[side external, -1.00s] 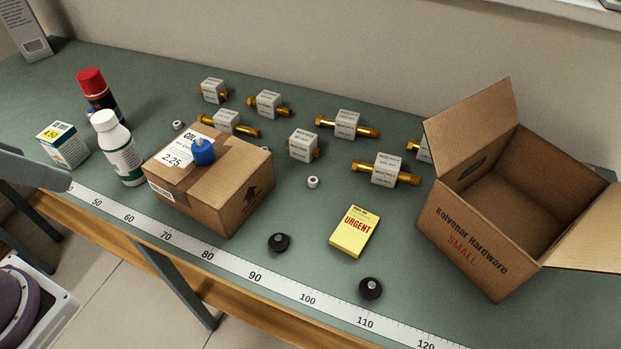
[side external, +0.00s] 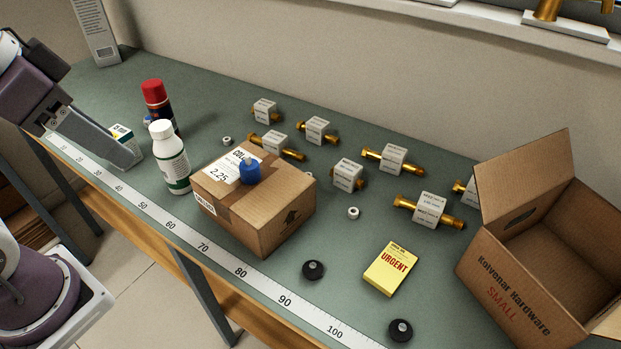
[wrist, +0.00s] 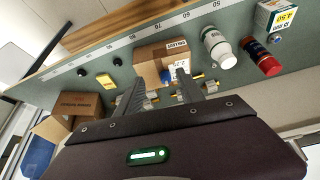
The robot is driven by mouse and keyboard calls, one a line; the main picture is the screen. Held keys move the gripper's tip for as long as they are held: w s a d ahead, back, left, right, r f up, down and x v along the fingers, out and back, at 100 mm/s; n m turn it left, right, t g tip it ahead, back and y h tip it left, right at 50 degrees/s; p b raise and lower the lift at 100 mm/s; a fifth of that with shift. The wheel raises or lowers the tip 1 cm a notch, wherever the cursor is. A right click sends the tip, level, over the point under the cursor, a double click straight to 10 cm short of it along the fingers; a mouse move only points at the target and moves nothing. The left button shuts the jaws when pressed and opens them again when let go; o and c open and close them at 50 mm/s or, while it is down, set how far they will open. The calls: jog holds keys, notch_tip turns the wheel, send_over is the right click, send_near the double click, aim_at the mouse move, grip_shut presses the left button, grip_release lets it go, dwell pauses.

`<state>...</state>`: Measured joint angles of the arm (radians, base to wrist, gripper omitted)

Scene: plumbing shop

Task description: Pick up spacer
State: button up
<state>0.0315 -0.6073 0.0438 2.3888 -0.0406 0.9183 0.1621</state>
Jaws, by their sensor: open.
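Small pale ring-like pieces that look like spacers lie on the green bench. One (side external: 353,213) is right of the cardboard box, and another (side external: 227,141) is behind the box near the bottles. A third (side external: 308,173) is mostly hidden behind the box. My gripper (side external: 130,158) is at the left end of the bench, beside the small white carton and apart from these pieces. In the wrist view my gripper (wrist: 160,78) has its two fingers spread with nothing held between them. The spacers are too small to make out surely there.
The closed box (side external: 265,210) carries a blue knob (side external: 250,172). A white bottle (side external: 170,157) and red-capped can (side external: 156,103) stand left of it. Several brass fittings (side external: 428,209) lie behind. An open carton (side external: 530,270), yellow pad (side external: 391,269) and black knobs (side external: 313,270) are right.

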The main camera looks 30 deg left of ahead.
jog(key=w+d+f+m+g+h, duration=0.15)
jog(key=w+m, duration=0.35)
jog(key=w, duration=0.7)
jog(key=w+d+f+m+g+y, duration=0.1)
jog(key=w+f+m+g, duration=0.3)
jog(key=w, duration=0.7)
jog(key=w+d+f+m, duration=0.1)
jog(key=w+f+m, duration=0.2)
jog(key=f, duration=0.2)
jog(key=w+d+f+m, duration=0.2)
jog(key=w+f+m, duration=0.1)
jog(key=w+f, duration=0.1)
jog(key=w+d+f+m+y, duration=0.1)
jog(key=w+f+m, duration=0.2)
jog(key=f, duration=0.4)
jog(key=shift+w+d+m, duration=0.2)
jog(key=shift+w+m, duration=0.1)
jog(key=shift+m, duration=0.2)
jog(key=f, duration=0.6)
jog(key=shift+w+f, duration=0.2)
jog(key=shift+w, duration=0.15)
jog(key=shift+f, duration=0.2)
grip_shut()
